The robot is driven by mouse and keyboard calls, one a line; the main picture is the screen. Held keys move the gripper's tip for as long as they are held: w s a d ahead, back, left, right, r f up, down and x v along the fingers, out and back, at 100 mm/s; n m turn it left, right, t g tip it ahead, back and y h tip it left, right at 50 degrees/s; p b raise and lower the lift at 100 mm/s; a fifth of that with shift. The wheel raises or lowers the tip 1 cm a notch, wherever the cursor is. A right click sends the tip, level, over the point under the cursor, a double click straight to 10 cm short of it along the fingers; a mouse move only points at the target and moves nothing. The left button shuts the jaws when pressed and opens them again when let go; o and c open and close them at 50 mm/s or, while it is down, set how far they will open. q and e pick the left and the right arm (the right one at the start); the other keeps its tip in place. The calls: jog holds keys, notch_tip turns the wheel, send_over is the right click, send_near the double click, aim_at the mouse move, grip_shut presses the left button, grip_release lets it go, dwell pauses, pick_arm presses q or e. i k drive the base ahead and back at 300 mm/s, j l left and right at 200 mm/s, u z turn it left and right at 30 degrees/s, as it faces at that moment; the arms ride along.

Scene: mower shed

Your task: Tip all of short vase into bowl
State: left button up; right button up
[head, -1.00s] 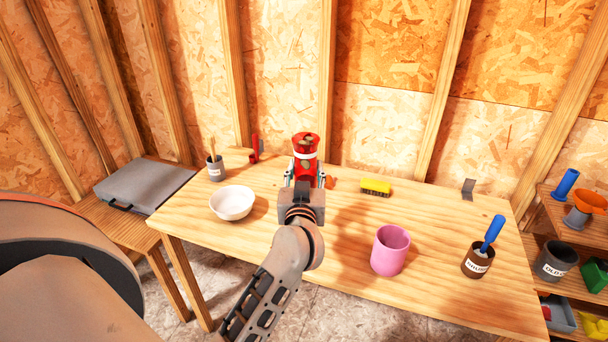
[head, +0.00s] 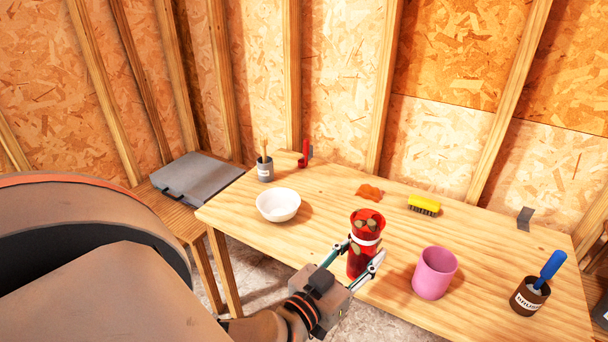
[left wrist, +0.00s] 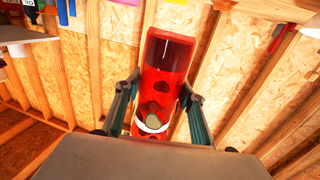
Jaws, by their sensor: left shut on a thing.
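The short vase (head: 359,262) is red with a white band, and brownish pieces show at its open top. My left gripper (head: 362,258) is shut around it and holds it roughly upright near the front of the table; I cannot tell how high it is. In the left wrist view the red vase (left wrist: 169,60) sits between the two fingers, with pieces showing through its wall. The bowl (head: 278,207) is white and stands on the table, left of the vase and farther back; its visible inside looks empty. My right gripper is not in view.
A pink cup (head: 435,274) stands close to the vase's right. A brush pot (head: 528,297) is at the right, a yellow brush (head: 423,205) and an orange lump (head: 370,192) at the back. A grey pot (head: 265,173) stands behind the bowl. The wooden table (head: 320,205) is bare between bowl and vase.

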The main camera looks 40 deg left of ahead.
aim_at(276, 204)
jog(key=u, duration=1.55)
